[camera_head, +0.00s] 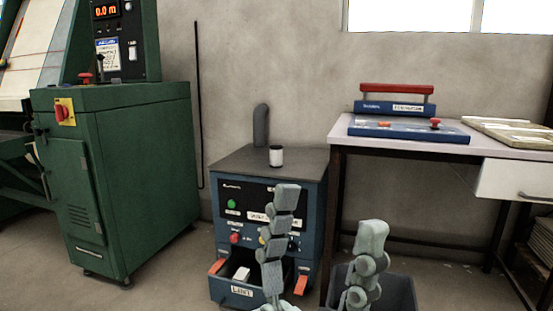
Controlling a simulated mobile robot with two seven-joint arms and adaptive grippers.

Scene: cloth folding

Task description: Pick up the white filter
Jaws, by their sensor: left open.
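A small white cylinder with a dark top and dark bottom (276,156) stands upright on the dark top of a blue machine. A white block-like piece (241,273) lies in the open front drawer of that machine, labelled LINT. I cannot tell for sure which of these is the white filter. My left gripper (328,210) is at the bottom centre, its grey jointed fingers pointing up and spread apart with nothing between them. Its left finger covers part of the machine's front and drawer. My right gripper is not in view.
The blue machine (310,190) has a grey pipe (261,125) on top. A table (456,148) with a blue and red press (395,106) stands at right, a dark bin (398,292) below it. A green machine (135,170) stands at left. Floor between the machines is clear.

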